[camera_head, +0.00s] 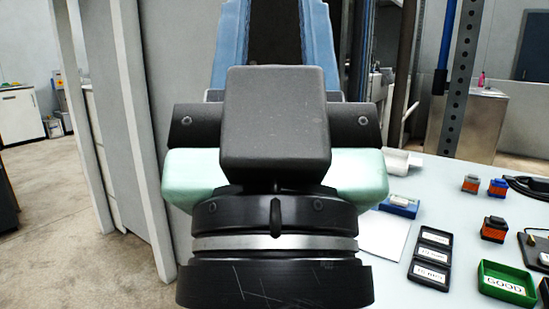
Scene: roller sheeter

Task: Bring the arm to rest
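My arm fills the middle of the view, close to the camera. It shows a black ringed joint with a silver band, pale green side parts and a dark block on top. My gripper (274,118) seems to be part of this dark shape, seen from behind. Its fingertips cannot be made out, so its opening and anything in it are hidden. Two blue sides with a dark strip between them rise behind the block to the top edge. I cannot tell what they belong to.
A pale table (395,285) lies at the right. It holds a green GOOD tray (507,284), a black labelled holder (432,257), a blue-and-white box (400,206) and several small orange and blue parts. A grey panel (150,130) stands close at left; open floor (50,210) lies beyond.

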